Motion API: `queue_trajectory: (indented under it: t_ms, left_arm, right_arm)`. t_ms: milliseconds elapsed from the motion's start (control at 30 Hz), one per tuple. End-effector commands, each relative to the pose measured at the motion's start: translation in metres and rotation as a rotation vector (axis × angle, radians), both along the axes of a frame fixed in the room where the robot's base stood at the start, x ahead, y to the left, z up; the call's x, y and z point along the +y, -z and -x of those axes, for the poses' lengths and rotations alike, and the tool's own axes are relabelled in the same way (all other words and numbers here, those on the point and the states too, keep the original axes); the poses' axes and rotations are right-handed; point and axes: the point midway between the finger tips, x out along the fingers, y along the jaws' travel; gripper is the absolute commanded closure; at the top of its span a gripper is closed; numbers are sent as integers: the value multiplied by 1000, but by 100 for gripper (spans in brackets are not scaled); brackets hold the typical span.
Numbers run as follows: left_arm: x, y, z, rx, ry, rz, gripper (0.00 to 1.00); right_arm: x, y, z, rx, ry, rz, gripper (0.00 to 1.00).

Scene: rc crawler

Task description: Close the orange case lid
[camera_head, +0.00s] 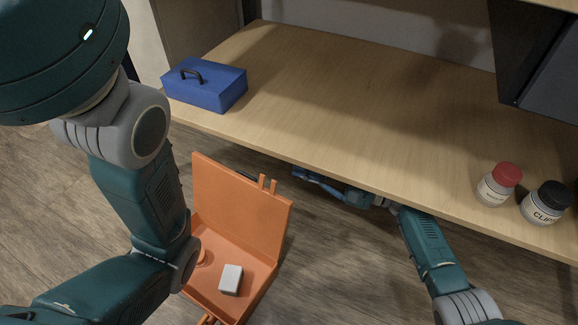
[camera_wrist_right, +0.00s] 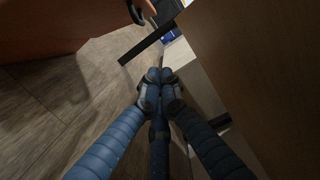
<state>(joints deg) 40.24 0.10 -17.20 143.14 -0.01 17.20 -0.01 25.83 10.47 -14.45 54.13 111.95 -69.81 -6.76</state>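The orange case stands open in the head view, its tray (camera_head: 208,295) low in the picture and its lid (camera_head: 240,208) raised at the back with two latch tabs on the top edge. A white box (camera_head: 231,279) lies in the tray. My right gripper (camera_head: 299,174) is behind the lid, partly under the table edge, and looks apart from it. In the right wrist view its fingers (camera_wrist_right: 160,76) are together with nothing seen between them; the orange lid (camera_wrist_right: 60,28) is at upper left. My left arm covers the tray's left side; its gripper is outside the picture.
A wooden table (camera_head: 370,110) overhangs my right gripper. On it are a blue toolbox (camera_head: 205,88), a red-lidded jar (camera_head: 497,187) and a black-lidded jar (camera_head: 545,204). A dark bar (camera_wrist_right: 146,46) lies beyond the fingers. Wood floor (camera_head: 335,265) right of the case is clear.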

Motion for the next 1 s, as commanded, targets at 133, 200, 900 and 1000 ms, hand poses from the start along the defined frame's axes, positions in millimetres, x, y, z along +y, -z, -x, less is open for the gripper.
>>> queue_trajectory:
  t_ms: [133,200,900,1000]
  left_arm:
    - [1,18,4,-7,2,1,41]
    - [1,25,4,-7,2,1,41]
    - [0,44,-2,5,2,1,41]
    - [0,44,-1,4,1,2,41]
  right_arm:
    - [30,3,-8,-5,-4,-2,100]
    - [45,3,-12,-5,-4,-2,100]
    - [100,-7,12,-2,1,1,100]
    - [100,-7,12,-2,1,1,100]
